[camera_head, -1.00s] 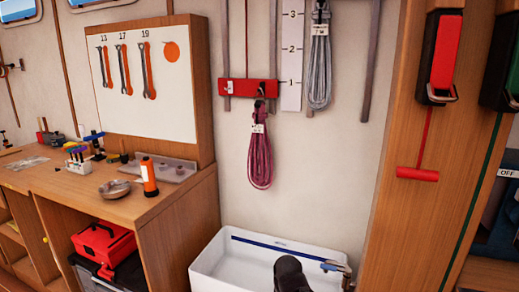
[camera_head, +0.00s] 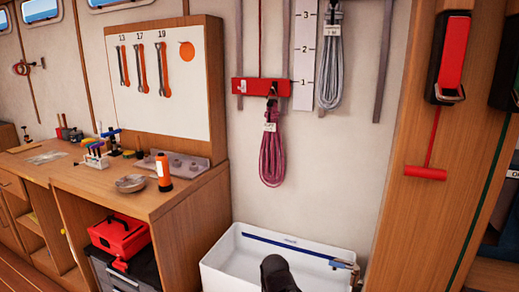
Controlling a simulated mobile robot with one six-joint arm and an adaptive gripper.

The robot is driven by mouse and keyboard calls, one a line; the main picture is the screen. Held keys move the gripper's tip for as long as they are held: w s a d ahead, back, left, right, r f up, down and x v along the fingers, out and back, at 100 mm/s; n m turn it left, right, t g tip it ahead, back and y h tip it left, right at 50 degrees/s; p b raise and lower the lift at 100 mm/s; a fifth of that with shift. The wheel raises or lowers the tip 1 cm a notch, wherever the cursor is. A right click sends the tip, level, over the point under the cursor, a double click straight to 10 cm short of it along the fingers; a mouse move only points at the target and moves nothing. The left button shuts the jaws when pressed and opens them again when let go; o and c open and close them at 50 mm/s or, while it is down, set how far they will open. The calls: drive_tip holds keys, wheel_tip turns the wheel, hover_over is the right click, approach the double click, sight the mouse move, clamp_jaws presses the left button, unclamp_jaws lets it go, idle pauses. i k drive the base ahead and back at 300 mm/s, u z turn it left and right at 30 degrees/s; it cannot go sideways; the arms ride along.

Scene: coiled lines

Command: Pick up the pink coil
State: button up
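The pink coil (camera_head: 272,155) hangs in a long loop on the wall, below a red block (camera_head: 261,87). A small white tag (camera_head: 270,127) is near its top. The coil hangs free above the white tub and nothing of mine touches it. A dark rounded shape (camera_head: 279,273) at the bottom edge, in front of the tub, looks like part of my arm. No gripper fingers show, so my gripper is not in view.
A grey coil (camera_head: 330,62) hangs to the right, beside a numbered strip (camera_head: 304,50). The white tub (camera_head: 225,272) stands below. A wooden bench (camera_head: 165,200) is at left, with a bowl and an orange flashlight (camera_head: 163,172). A wooden post (camera_head: 425,215) stands right.

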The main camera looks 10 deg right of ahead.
sight(271, 129)
drive_tip(key=u, duration=0.7)
drive_tip(key=k, duration=1.05)
drive_tip(key=z, duration=0.65)
drive_tip(key=i, duration=1)
drive_tip(key=z, duration=0.05)
